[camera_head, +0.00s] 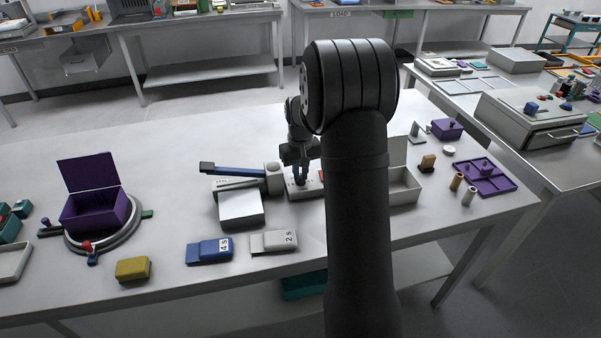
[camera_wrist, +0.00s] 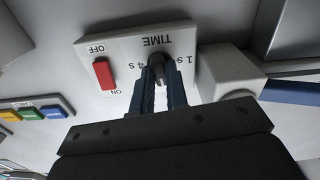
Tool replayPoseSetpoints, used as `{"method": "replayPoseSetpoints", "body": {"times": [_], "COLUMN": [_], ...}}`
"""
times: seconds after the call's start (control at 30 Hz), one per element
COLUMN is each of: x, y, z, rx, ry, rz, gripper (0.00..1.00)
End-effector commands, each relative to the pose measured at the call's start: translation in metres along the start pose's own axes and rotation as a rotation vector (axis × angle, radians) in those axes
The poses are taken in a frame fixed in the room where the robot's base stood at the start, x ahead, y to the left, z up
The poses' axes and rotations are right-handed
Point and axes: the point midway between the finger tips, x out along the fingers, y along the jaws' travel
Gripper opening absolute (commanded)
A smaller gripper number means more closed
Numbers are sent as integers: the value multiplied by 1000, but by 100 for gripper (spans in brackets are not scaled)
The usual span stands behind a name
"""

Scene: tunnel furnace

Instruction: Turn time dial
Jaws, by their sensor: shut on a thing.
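The white control panel (camera_wrist: 122,50) carries the printed word TIME, marks reading "1 s" and "4 s", and a red rocker switch (camera_wrist: 104,74) between OFF and ON. In the head view the panel (camera_head: 311,188) lies on the table, partly behind my arm. My gripper (camera_wrist: 158,62) is shut on the time dial beneath the TIME label. The dial is mostly hidden between the dark fingertips, so its pointing direction cannot be told. In the head view my gripper (camera_head: 301,182) points down onto the panel.
A grey housing with a blue-handled lever (camera_head: 235,170) stands just left of the panel, behind a white box (camera_head: 240,208). A blue "4 s" block (camera_head: 209,251) and a grey "2 s" block (camera_head: 273,241) lie in front. A purple box (camera_head: 95,209) stands at left.

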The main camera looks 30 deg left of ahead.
Motion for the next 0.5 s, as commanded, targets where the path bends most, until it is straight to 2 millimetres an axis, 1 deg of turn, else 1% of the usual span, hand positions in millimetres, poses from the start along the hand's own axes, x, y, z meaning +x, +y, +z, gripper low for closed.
{"method": "replayPoseSetpoints", "body": {"times": [0.5], "x": [0], "y": [0], "z": [0], "rx": [491], "ry": [-1], "rz": [0], "gripper": [0]}}
